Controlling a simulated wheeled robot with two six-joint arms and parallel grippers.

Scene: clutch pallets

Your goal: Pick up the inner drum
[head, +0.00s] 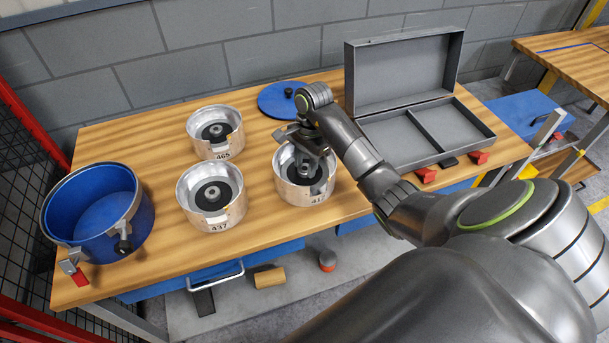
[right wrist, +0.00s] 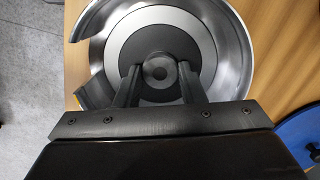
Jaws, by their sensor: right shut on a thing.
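Three silver drums with black centres stand on the wooden workbench: one marked 465 (head: 215,150), one marked 437 (head: 238,212), and a third (head: 322,190) under my right gripper. In the head view, my right gripper (head: 304,170) reaches down into the third drum. In the right wrist view, the fingers of my right gripper (right wrist: 158,85) are shut on the round dark knob (right wrist: 158,67) at the centre of this drum (right wrist: 235,60). The drum appears to rest on the bench. The number on it is partly unreadable. My left gripper is not in view.
A blue open pot (head: 143,215) with a clamp stands at the left end of the bench. A blue round lid (head: 272,103) lies behind the drums. An open grey case (head: 433,160) with two empty compartments sits at the right, past my right arm.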

